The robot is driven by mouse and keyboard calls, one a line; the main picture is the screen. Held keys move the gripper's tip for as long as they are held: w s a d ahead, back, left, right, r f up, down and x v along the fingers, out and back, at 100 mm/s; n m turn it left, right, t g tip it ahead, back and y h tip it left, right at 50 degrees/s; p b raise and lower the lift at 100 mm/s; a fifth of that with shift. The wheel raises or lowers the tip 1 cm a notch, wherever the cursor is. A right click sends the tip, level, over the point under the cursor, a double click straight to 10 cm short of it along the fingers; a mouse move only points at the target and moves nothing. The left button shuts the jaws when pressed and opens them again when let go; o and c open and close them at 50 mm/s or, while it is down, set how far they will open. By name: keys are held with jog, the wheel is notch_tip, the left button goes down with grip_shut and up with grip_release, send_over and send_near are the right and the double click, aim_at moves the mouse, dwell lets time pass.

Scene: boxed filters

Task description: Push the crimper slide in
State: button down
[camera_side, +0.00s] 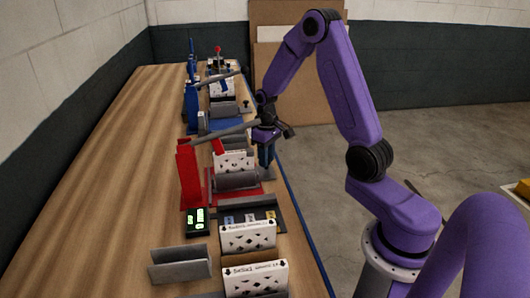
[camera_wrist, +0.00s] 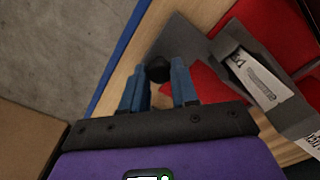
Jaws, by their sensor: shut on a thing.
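My gripper (camera_side: 266,160) is low at the right side of the red station. In the wrist view its two blue fingers (camera_wrist: 159,90) stand on either side of a black knob (camera_wrist: 158,69), shut on it. The knob sits at the end of a flat grey slide plate (camera_wrist: 182,38), which I take to be the crimper slide. The slide runs beside a red base (camera_side: 212,187). A grey holder (camera_side: 236,181) on that base holds a white printed box (camera_side: 233,160). In the side view the knob is hidden by my gripper.
A red lever press (camera_side: 189,172) with a long grey handle stands left of the holder. A blue press station (camera_side: 190,105) is behind. In front are a green-lit display (camera_side: 197,219), a grey bracket (camera_side: 180,264) and more white boxes (camera_side: 248,236). The table's blue edge (camera_side: 300,225) is close.

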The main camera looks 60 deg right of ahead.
aim_at(269, 176)
jog(key=shift+s+a, duration=1.45)
jog(key=shift+a, duration=0.05)
jog(key=c, duration=0.9)
grip_release()
jog(key=shift+s, duration=0.1)
jog(key=shift+o, duration=0.2)
jog(key=w+d, duration=0.5)
jog(key=shift+w+d, duration=0.35)
notch_tip(269, 176, up, 29)
jog(key=shift+w+d+r, duration=0.2)
jog(key=shift+w+d, duration=0.15)
jog(key=shift+w, duration=0.05)
